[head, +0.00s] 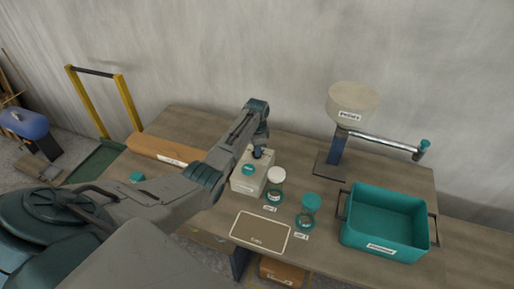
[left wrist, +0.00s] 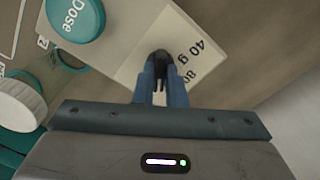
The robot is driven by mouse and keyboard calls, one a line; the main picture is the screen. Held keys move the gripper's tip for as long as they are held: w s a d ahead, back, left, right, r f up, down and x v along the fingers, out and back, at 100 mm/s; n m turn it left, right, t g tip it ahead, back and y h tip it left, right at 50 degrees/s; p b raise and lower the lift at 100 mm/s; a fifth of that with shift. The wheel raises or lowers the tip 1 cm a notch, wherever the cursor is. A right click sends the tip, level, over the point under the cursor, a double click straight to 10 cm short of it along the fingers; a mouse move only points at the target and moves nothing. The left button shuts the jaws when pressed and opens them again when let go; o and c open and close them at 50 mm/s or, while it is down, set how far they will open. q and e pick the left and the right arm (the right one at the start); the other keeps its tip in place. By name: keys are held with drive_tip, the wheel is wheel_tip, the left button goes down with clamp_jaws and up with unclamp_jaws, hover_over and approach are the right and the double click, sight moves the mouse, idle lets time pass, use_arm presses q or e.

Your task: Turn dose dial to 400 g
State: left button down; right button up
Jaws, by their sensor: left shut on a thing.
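The dose dial is a small dark knob (left wrist: 160,56) on the pale dispenser box (head: 240,187). My left gripper (head: 259,152) comes down on the box from above and is shut on the dial. In the left wrist view its two blue-grey fingers (left wrist: 161,82) close around the knob and hide part of it. Printing beside the knob reads "40 g" (left wrist: 187,58) and a partly hidden "80"; which mark the dial points to cannot be told. A round teal button marked "Dose" (left wrist: 75,18) is on the same box. My right gripper is not in view.
A white-lidded jar (head: 276,177) and a teal-lidded jar (head: 310,203) stand close to the right of the box. A framed brown mat (head: 260,232) lies in front. A teal bin (head: 389,205) and a stand with a round pale top (head: 352,101) are further right.

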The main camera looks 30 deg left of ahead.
use_arm(q)
drive_tip(key=shift+w+m, duration=0.1)
drive_tip(key=shift+m, duration=0.4)
drive_tip(key=c, duration=1.5)
unclamp_jaws()
drive_tip(key=shift+r, duration=0.1)
wheel_tip(320, 180, up, 11)
drive_tip(key=shift+f+b, duration=0.15)
drive_tip(key=shift+b, duration=1.05)
drive_tip(key=shift+f, duration=0.1)
